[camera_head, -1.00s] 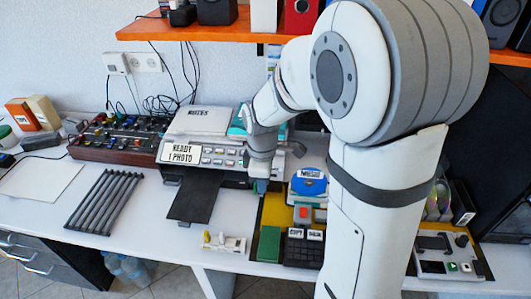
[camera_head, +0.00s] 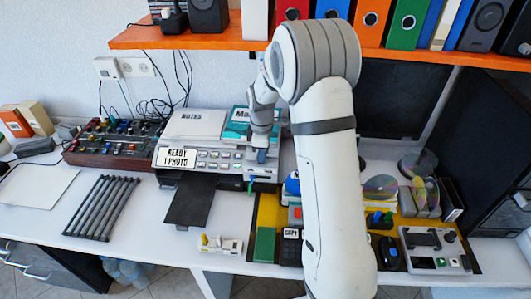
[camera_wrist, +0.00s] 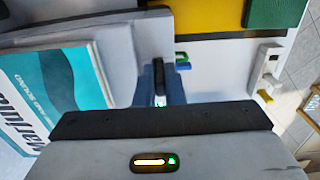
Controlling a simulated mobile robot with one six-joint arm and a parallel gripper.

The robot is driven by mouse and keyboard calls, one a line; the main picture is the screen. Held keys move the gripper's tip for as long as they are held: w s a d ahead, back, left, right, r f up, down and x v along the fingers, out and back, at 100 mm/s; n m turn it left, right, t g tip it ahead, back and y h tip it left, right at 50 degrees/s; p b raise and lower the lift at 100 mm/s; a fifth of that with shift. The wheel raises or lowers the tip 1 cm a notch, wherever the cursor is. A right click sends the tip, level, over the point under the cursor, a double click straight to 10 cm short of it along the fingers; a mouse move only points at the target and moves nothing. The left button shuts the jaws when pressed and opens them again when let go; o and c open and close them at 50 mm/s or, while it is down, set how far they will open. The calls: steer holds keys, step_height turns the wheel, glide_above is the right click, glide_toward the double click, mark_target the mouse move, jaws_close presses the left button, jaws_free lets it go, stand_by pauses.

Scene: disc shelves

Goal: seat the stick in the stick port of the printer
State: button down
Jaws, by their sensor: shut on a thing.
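The printer (camera_head: 173,180) is a pale grey machine with a display reading "READY 1 PHOTO". My gripper (camera_head: 261,157) is at the right part of its front, and it also shows in the wrist view (camera_wrist: 160,98). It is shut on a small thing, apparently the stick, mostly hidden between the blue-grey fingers. Only a small whitish and green bit shows there. A small green and blue piece (camera_head: 251,186) is at the printer's front, just below my gripper. It also shows beside the fingers in the wrist view (camera_wrist: 182,60). I cannot tell whether it is the stick port.
A green block (camera_head: 264,245) and a white and yellow piece (camera_head: 219,244) lie in front of the printer. A dark sheet (camera_head: 192,203) extends from the printer. A teal and white booklet (camera_wrist: 60,85) lies on top. An orange shelf (camera_head: 200,34) hangs above.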

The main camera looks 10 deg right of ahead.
steer(key=shift+s+f, duration=0.15)
steer(key=shift+f, duration=0.2)
steer(key=c, duration=1.8)
jaws_free()
steer(key=shift+f, duration=0.1)
steer(key=shift+r, duration=0.2)
step_height(320, 180, up, 7)
steer(key=shift+r+b, duration=0.2)
steer(key=shift+b, duration=0.15)
steer(key=s+r+m+t, duration=0.1)
steer(key=s+m, duration=0.3)
steer(key=s, duration=0.5)
steer(key=s+d+r+m+t, duration=0.1)
steer(key=s+r+m, duration=0.3)
steer(key=s, duration=0.6)
steer(key=s+r+m, duration=0.3)
steer(key=s+m, duration=0.3)
steer(key=s, duration=0.3)
steer(key=shift+s+d+r+t, duration=0.15)
steer(key=shift+r+t, duration=0.1)
steer(key=shift+t, duration=0.15)
